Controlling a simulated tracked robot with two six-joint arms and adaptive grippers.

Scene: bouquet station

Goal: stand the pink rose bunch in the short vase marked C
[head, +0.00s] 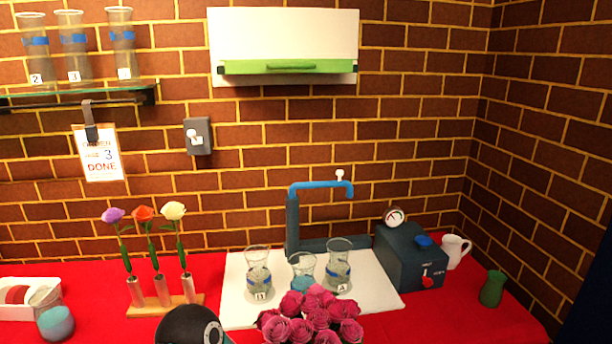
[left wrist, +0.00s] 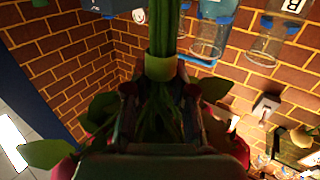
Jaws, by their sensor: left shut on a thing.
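The pink rose bunch (head: 312,322) is at the bottom centre of the head view, blooms up, in front of the vases. In the left wrist view my left gripper (left wrist: 160,100) is shut on its green stems (left wrist: 165,30), near a tan band (left wrist: 160,68). In the head view the roses hide the gripper. A short vase (head: 303,268) with blue contents stands between two taller vases; its mark is hidden, so I cannot read a C. The stems look apart from the vases, though depth is hard to judge. My right gripper is out of view.
Taller vases stand left (head: 258,272) and right (head: 339,262) on the white mat (head: 236,300), below a blue tap (head: 320,186). A stand (head: 180,301) with three single flowers is left. A dark blue box (head: 410,260), white jug (head: 455,249) and green vase (head: 492,289) are right.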

